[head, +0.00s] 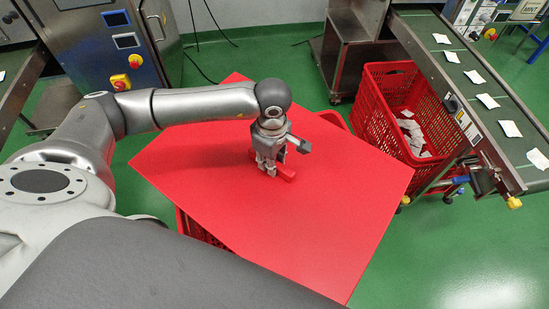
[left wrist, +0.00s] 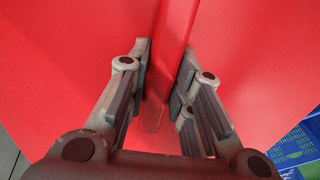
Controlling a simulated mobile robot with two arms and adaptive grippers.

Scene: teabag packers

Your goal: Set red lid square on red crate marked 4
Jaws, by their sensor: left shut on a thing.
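The red lid (head: 330,190) is a large flat square sheet in the middle of the head view, and it also fills the left wrist view (left wrist: 60,60). My left gripper (head: 270,170) is shut on the lid's raised red bar handle (head: 287,174); the wrist view shows the handle (left wrist: 176,30) between the two fingers (left wrist: 163,80). A red crate shows under the lid, with a slatted part (head: 198,232) at the lower left and a rim (head: 333,119) at the upper right. The lid looks turned relative to it and hides most of it. No number 4 is visible. My right gripper is out of view.
Another red crate (head: 375,95) with white packets stands right of the lid, beside a sloping conveyor (head: 470,75) carrying several packets. A metal cabinet (head: 345,45) stands behind. A machine with yellow-and-red buttons (head: 120,82) is at the upper left. Green floor (head: 450,240) is clear at lower right.

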